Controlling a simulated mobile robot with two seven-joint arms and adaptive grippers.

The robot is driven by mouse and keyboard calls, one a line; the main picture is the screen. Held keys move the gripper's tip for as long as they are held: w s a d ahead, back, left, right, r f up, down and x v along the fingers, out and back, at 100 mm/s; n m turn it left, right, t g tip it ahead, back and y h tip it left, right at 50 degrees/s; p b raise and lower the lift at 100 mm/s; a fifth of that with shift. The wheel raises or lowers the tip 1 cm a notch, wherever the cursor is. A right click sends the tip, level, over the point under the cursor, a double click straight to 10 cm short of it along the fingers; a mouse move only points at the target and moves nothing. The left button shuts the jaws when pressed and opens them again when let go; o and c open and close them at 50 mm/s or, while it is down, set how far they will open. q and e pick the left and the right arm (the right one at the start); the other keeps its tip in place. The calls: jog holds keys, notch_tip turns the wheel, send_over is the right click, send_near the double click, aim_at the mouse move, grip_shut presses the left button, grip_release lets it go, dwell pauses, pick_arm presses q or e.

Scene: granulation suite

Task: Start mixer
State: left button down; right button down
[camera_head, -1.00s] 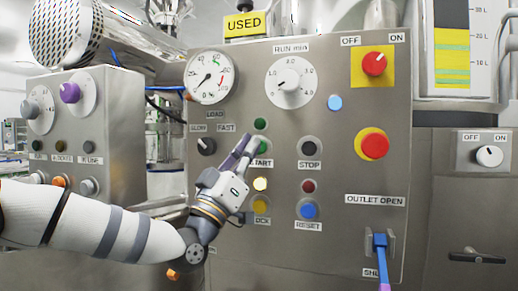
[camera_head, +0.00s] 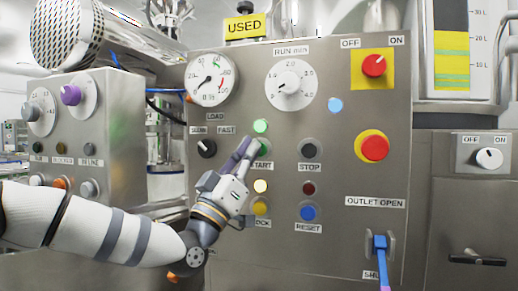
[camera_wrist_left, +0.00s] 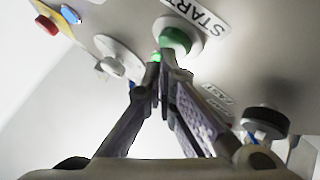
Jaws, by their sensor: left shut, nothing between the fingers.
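The mixer's steel control panel (camera_head: 350,180) faces me. The green START button (camera_head: 264,147) is partly covered by my left gripper (camera_head: 251,143), whose fingers are shut and empty. The fingertips are at the button; I cannot tell for sure whether they press it. In the left wrist view, the green button (camera_wrist_left: 175,40) shows just beyond the closed fingertips (camera_wrist_left: 163,62), by the START label (camera_wrist_left: 197,14). The green lamp (camera_head: 261,126) above the button is lit. My right gripper is not in view.
Close by are the black STOP button (camera_head: 309,148), the SLOW/FAST knob (camera_head: 206,148), a lit yellow lamp (camera_head: 261,186) and the blue RESET button (camera_head: 308,213). A red mushroom button (camera_head: 374,147) is farther right. A blue outlet handle (camera_head: 380,243) juts out at lower right.

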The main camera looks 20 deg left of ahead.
pick_arm(q)
jog(key=shift+s, duration=0.55)
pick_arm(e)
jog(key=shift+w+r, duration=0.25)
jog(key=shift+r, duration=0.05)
